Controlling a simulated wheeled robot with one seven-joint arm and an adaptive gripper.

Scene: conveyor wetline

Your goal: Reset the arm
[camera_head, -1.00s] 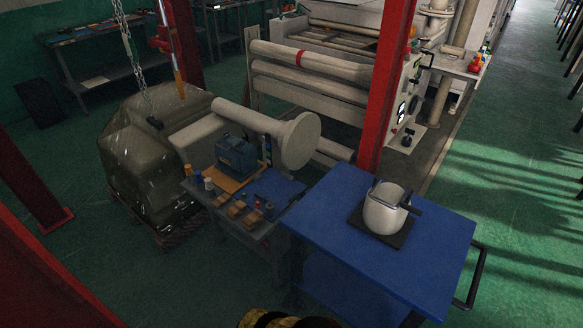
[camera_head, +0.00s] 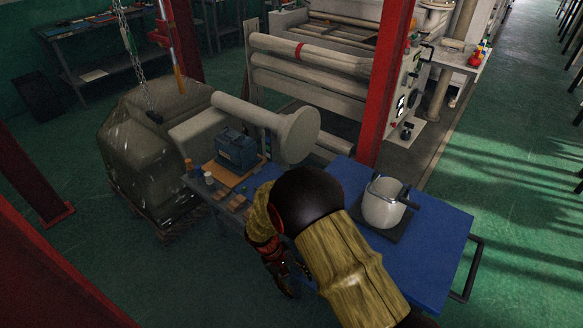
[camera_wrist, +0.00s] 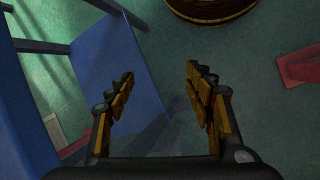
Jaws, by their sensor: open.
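My gripper (camera_head: 284,285) hangs below my bent arm in the head view, in front of the blue cart. In the wrist view my gripper (camera_wrist: 160,92) is open, its two jaws wide apart with nothing between them. Green floor and part of a blue surface show beyond the jaws. My arm covers the left part of the blue cart (camera_head: 440,240) and part of the grey workbench in the head view.
A white pot (camera_head: 384,204) stands on a dark plate (camera_head: 366,228) on the cart. Behind my arm, the workbench carries a blue box (camera_head: 236,150). A red post (camera_head: 388,90) rises behind the cart. Open green floor (camera_head: 520,180) lies to the right.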

